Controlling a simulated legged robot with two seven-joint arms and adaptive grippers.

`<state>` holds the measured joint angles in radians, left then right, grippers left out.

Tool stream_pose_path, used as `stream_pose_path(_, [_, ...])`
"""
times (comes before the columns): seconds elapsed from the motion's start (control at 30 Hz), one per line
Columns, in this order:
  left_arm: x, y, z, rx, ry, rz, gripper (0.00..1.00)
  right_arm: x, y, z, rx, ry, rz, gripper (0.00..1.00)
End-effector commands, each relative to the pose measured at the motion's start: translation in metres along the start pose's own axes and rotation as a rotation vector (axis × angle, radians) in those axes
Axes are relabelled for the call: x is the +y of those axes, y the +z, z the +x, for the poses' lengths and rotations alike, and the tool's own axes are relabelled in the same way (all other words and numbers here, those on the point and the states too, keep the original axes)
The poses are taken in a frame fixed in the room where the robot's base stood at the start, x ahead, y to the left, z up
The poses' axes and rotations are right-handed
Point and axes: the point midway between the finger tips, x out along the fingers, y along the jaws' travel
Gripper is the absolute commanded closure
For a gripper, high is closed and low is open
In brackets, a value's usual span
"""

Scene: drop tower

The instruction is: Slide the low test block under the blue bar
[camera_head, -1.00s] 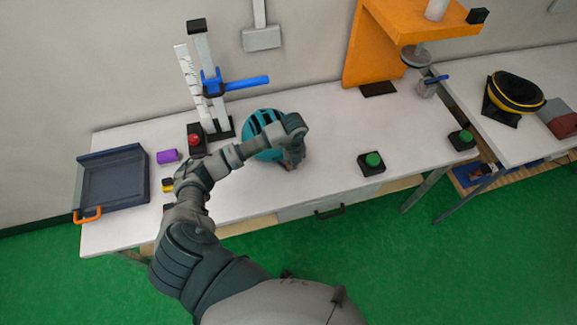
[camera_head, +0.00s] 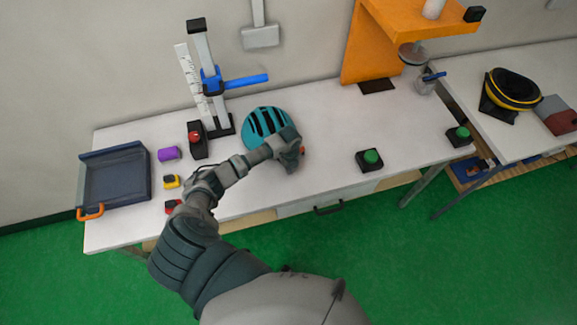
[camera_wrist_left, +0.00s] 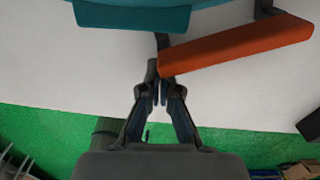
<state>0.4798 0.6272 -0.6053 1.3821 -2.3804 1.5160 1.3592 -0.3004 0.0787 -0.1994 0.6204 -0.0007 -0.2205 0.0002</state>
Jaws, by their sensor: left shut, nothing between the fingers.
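The blue bar (camera_head: 246,81) sticks out to the right from an upright stand with a white scale on the table. A teal, slotted, helmet-like piece (camera_head: 264,121) sits below and right of it. An orange bar (camera_wrist_left: 236,47) on dark end posts lies beside teal parts (camera_wrist_left: 130,18) in the left wrist view. I cannot tell which piece is the low test block. My left gripper (camera_head: 293,166) is at the near right side of the teal piece. Its fingertips (camera_wrist_left: 158,86) are shut and empty, close to the orange bar's left end; contact is unclear. My right gripper is not in view.
A dark tray (camera_head: 84,182) stands at the left end. Purple (camera_head: 168,153), yellow (camera_head: 171,181) and red (camera_head: 173,205) small pieces lie near it. A red-button box (camera_head: 196,140) stands by the stand. A green-button box (camera_head: 369,160) sits right of my gripper, with bare table between.

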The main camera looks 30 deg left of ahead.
Motion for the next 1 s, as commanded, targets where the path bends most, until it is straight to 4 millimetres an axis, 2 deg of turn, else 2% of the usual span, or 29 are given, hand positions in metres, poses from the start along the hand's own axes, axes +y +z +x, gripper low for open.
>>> stream_pose_path(0.53, [0.0, 0.014, 0.001, 0.0, -0.002, 0.0, 1.0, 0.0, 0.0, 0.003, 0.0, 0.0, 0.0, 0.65])
stream_pose_path(0.67, [-0.001, 0.04, 0.005, -0.004, -0.001, -0.003, 1.0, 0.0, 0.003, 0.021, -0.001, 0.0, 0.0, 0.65])
stream_pose_path(0.8, [-0.001, 0.077, 0.007, -0.003, -0.001, -0.003, 1.0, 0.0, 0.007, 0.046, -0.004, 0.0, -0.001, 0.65])
stream_pose_path(1.0, [0.0, 0.106, 0.004, -0.001, 0.0, 0.0, 1.0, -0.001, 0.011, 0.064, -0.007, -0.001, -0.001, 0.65])
